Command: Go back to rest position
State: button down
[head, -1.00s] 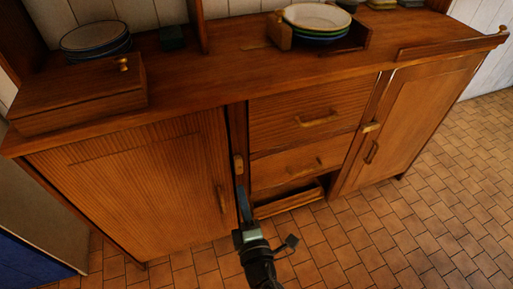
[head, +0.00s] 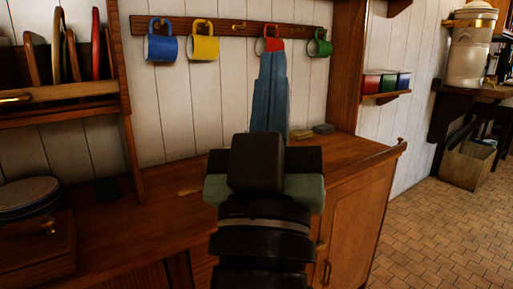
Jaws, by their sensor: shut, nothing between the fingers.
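My gripper (head: 272,62) stands upright in the middle of the head view, its blue-grey fingers pointing up and together, with nothing between them. It appears in front of the wall and the counter (head: 160,224). The fingers overlap part of the hanging red mug (head: 272,44) in the picture. My wrist and gripper body hide part of the counter and the cabinet front below. I cannot tell how far the gripper is from the wall.
A blue mug (head: 161,47), a yellow mug (head: 204,46) and a green mug (head: 319,47) hang from a wall rail (head: 222,26). A plate rack (head: 60,108) is at left, above stacked plates (head: 28,194) and a wooden box (head: 40,250). Tiled floor (head: 440,230) is open at right.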

jog(key=s+a+r+t+y+p, duration=0.1)
jog(key=s+a+r+y, duration=0.15)
jog(key=s+r, duration=0.45)
notch_tip(320, 180, up, 20)
jog(key=w+p, duration=0.1)
jog(key=p, duration=2)
jog(key=shift+d+m, duration=0.3)
jog(key=shift+d, duration=0.15)
jog(key=c, duration=1.6)
grip_release()
